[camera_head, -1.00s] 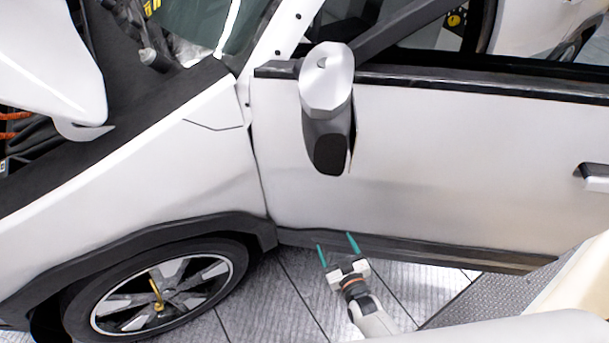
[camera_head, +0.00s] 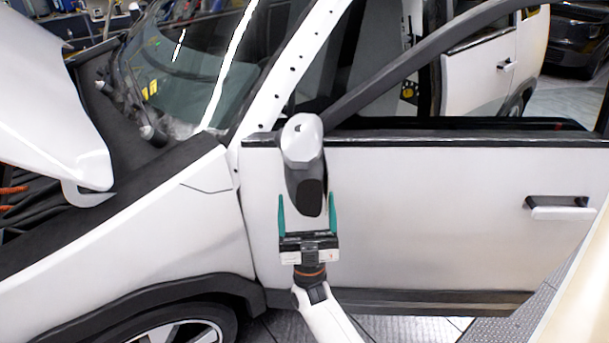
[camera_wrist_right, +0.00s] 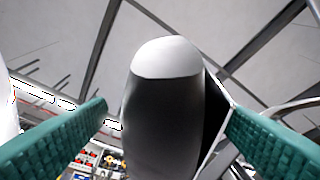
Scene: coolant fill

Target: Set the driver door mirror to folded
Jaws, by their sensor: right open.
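The driver door mirror (camera_head: 302,143) has a white cap and a dark lower part. It stands out from the front top corner of the white door (camera_head: 430,210). My right gripper (camera_head: 307,205) is open, with its two green fingers pointing up on either side of the mirror's dark lower end. In the right wrist view the mirror (camera_wrist_right: 165,105) fills the middle, between the green fingers (camera_wrist_right: 165,135), with gaps at both sides. I cannot tell any contact. My left gripper is not in view.
The raised white hood (camera_head: 50,95) is at the left, above the fender (camera_head: 130,235). The front wheel (camera_head: 185,332) is at the lower left. The door handle (camera_head: 558,208) is at the right. A dark pillar (camera_head: 400,65) slopes behind the mirror.

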